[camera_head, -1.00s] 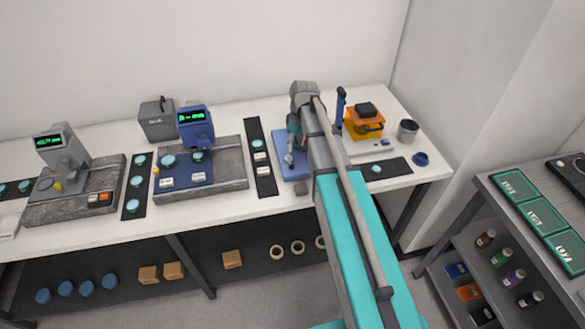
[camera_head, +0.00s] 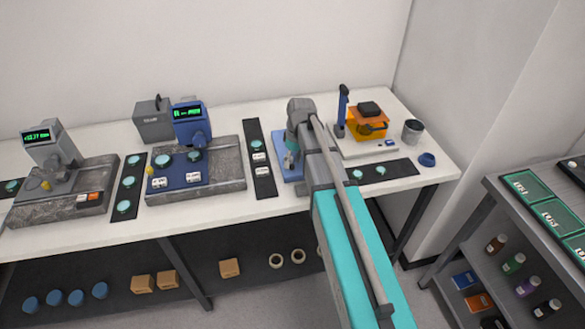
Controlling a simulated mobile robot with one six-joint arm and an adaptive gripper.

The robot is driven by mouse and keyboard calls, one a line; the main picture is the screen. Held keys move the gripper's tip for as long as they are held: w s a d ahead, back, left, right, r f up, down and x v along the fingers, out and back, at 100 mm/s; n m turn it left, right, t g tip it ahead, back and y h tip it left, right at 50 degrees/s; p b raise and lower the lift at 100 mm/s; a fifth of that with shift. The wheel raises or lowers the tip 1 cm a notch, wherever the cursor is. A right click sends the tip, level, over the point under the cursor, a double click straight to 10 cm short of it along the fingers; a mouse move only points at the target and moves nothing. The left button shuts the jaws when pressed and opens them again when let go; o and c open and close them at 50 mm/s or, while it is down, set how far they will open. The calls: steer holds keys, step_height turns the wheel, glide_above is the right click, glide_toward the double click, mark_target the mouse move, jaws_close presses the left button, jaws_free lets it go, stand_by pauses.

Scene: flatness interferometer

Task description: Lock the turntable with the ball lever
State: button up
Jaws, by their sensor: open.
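No part is clearly a turntable with a ball lever. A blue instrument (camera_head: 188,122) with a lit green display stands on a grey stone slab (camera_head: 225,190), with teal discs on its blue plate. A small yellow ball (camera_head: 150,170) shows at that plate's left edge; I cannot tell if it is a lever's end. A grey instrument (camera_head: 50,150) to the left also has a yellow ball (camera_head: 46,185) at its base. My gripper (camera_head: 290,158) is over a blue pad (camera_head: 284,174), right of the blue instrument and well apart from both balls. It is open, mostly hidden by my arm.
An orange device (camera_head: 366,122) with a blue post stands right of my arm, near a grey cup (camera_head: 412,131) and a small blue dish (camera_head: 427,160). Dark strips (camera_head: 263,187) with teal discs lie between the stations. A side shelf (camera_head: 490,210) stands at right.

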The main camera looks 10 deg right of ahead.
steer(key=shift+a+f+b, duration=0.1)
steer(key=shift+f+b, duration=0.25)
steer(key=shift+f, duration=0.2)
steer(key=shift+s, duration=0.1)
jaws_close()
